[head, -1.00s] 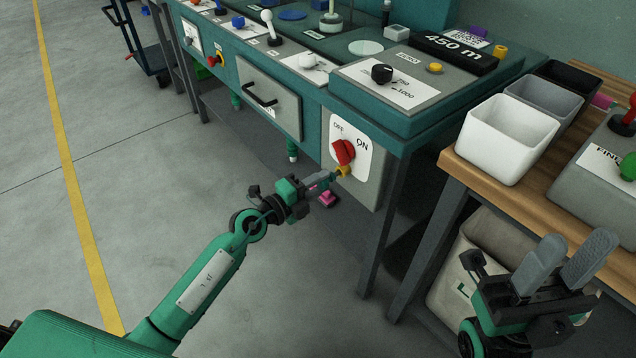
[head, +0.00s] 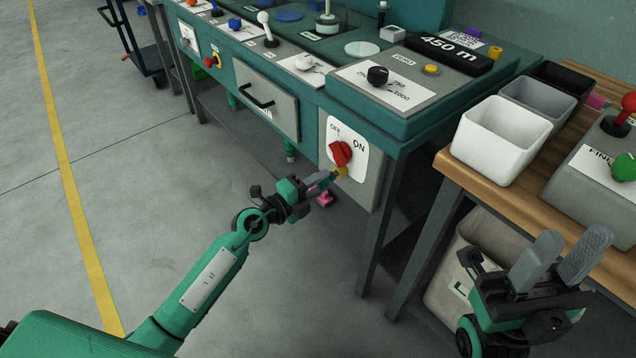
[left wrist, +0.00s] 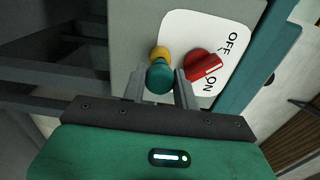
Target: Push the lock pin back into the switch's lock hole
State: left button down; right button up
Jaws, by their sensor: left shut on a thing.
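The switch is a red rotary knob (head: 340,153) on a white plate marked OFF and ON, on the bench's front. It also shows in the left wrist view (left wrist: 203,66). A yellow collar (left wrist: 160,53) sits beside the knob, and in the head view (head: 341,172) it is just below it. The lock pin's teal round head (left wrist: 160,77) is in front of the collar. My left gripper (head: 325,181) is shut on the pin, with a finger on each side of its head. The pin's shaft and the hole are hidden. My right gripper (head: 560,262) is open and empty at lower right.
A grey drawer (head: 266,97) with a black handle is left of the switch. A dark bench leg (head: 379,235) stands close right of it. A wooden table (head: 463,171) with a white bin (head: 500,140) is further right. The floor at left is clear.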

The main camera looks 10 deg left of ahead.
pick_arm(q)
jog(key=shift+w+d, duration=0.15)
jog(key=shift+w, duration=0.05)
jog(key=shift+w+d, duration=0.15)
jog(key=shift+w, duration=0.05)
jog(key=c, duration=1)
grip_release()
jog(key=p+v, duration=0.1)
jog(key=v, duration=1.2)
jog(key=shift+s+a, duration=0.2)
jog(key=shift+s, duration=0.05)
